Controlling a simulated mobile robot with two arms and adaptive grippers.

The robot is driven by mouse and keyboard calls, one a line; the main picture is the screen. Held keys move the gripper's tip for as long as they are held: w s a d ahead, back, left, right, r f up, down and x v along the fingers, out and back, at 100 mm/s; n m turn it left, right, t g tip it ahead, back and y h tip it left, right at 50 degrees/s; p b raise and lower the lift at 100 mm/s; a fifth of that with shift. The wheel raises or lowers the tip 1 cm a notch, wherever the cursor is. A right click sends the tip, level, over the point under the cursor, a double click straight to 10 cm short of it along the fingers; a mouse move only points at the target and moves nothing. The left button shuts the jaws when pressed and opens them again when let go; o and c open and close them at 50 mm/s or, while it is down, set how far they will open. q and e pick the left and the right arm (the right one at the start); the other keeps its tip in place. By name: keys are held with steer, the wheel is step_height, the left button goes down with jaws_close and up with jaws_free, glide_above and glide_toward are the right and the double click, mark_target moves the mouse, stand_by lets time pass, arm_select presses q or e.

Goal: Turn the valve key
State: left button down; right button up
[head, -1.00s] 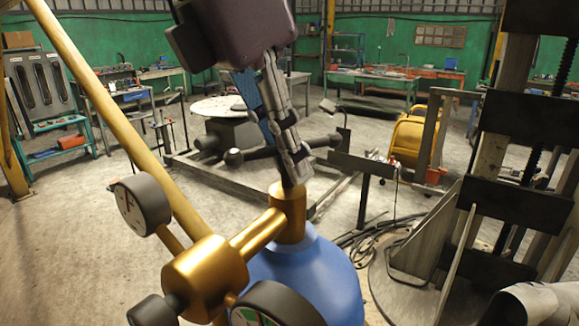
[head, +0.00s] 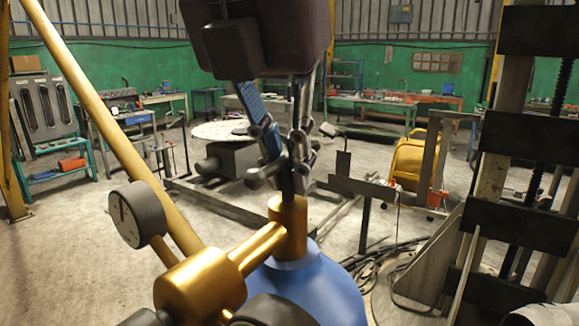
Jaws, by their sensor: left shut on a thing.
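The valve key (head: 256,179) is dark grey, with a crossbar ending in a ball that shows to the left of the fingers. Its stem goes down into the top of the brass valve (head: 290,225). The valve sits upright on a blue cylinder (head: 305,285). My left gripper (head: 287,165) comes down from above and is shut on the key, one finger on each side. The fingers hide the middle of the key. My right gripper is not in view.
A gauge (head: 137,214) and a brass regulator body (head: 200,280) stick out left of the valve. A yellow pole (head: 120,140) slants behind them. A tall dark-and-grey frame (head: 495,210) stands at the right. Cables (head: 385,258) lie on the floor behind the cylinder.

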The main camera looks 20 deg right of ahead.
arm_select(q)
steer(key=shift+r, duration=0.15)
steer(key=c, duration=2)
jaws_free()
steer(key=shift+a, duration=0.1)
steer(key=shift+o, duration=0.2)
steer(key=v, duration=1)
steer(key=shift+s+a+r, duration=0.1)
steer(key=shift+s, duration=0.05)
steer(key=shift+v, duration=0.8)
